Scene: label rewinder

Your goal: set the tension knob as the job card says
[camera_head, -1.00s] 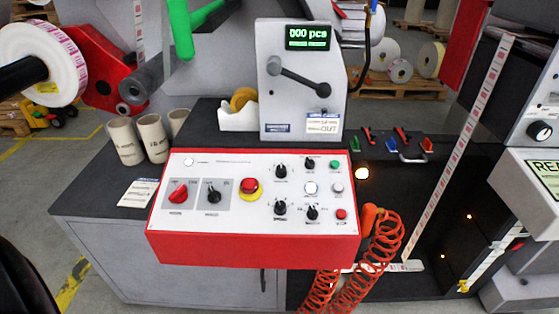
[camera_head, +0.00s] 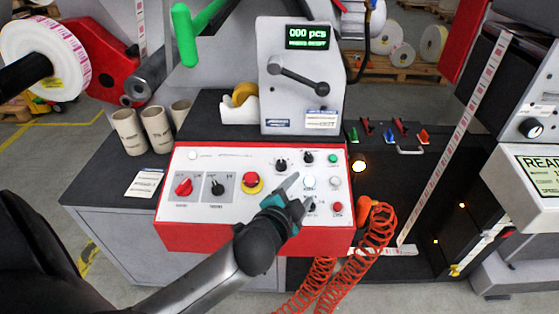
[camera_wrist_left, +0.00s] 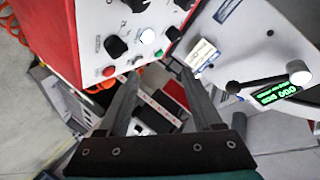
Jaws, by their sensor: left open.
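The red-edged control panel (camera_head: 175,236) carries several black knobs. One is at upper middle (camera_head: 281,165), one at upper right (camera_head: 308,158), and one at lower right (camera_head: 311,206) beside my fingers. Their labels are too small to read, so I cannot tell which is the tension knob. My left gripper (camera_head: 304,189) is open and empty over the panel's right half, hiding the lower middle knob. In the left wrist view, a black knob (camera_wrist_left: 116,46) lies left of the open fingers (camera_wrist_left: 157,72). A white card (camera_head: 145,183) with unreadable print lies left of the panel.
A grey counter unit (camera_head: 290,105) with a lever stands behind the panel. A red emergency button (camera_head: 253,181) sits on the panel. Cardboard cores (camera_head: 128,132) stand at left. An orange coiled hose (camera_head: 370,235) hangs at the panel's right edge.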

